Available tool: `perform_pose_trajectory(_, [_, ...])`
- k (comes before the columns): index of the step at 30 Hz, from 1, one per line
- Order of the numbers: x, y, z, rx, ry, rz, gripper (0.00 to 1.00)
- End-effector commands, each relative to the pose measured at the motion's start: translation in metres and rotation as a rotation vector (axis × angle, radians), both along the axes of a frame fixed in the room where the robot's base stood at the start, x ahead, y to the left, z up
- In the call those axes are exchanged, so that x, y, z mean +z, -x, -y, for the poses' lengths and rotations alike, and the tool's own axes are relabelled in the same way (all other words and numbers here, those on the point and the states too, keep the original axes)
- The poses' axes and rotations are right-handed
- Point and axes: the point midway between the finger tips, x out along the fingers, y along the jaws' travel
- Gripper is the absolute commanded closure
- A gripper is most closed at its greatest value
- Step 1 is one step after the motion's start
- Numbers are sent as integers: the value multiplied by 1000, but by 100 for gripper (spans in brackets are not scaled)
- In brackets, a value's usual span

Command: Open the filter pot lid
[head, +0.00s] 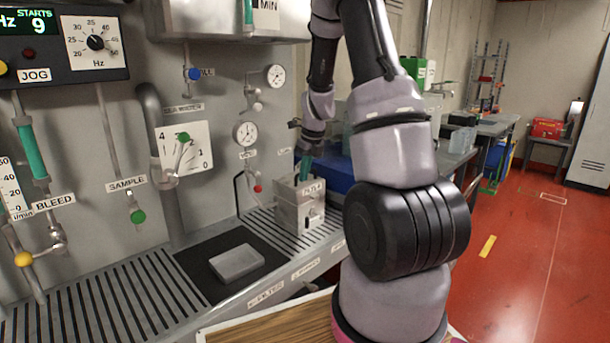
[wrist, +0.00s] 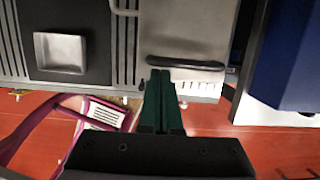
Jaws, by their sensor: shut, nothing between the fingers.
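The filter pot (head: 300,208) is a grey metal box with a label on its front, standing at the right end of the slatted steel ledge. In the wrist view, its flat grey lid (wrist: 190,30) appears to lie closed, with a black bar handle (wrist: 190,63) along the edge nearest my gripper. My gripper (head: 304,170) is at the pot's top, its green fingers pointing down. In the wrist view, the shut, empty fingertips (wrist: 160,73) are by the handle's left part. I cannot tell whether they touch it.
A grey block (head: 237,262) lies on a black mat (head: 205,258) left of the pot. A blue bin (head: 340,172) stands right behind the pot. Gauges, valves and pipes line the steel panel behind. Red floor (head: 530,250) is open to the right.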

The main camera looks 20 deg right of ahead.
Motion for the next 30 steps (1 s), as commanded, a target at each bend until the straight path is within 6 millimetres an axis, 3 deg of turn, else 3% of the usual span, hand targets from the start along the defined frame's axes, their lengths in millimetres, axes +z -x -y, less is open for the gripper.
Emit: perform_pose_trajectory(30, [21,-22,-9,4,63,-162,100])
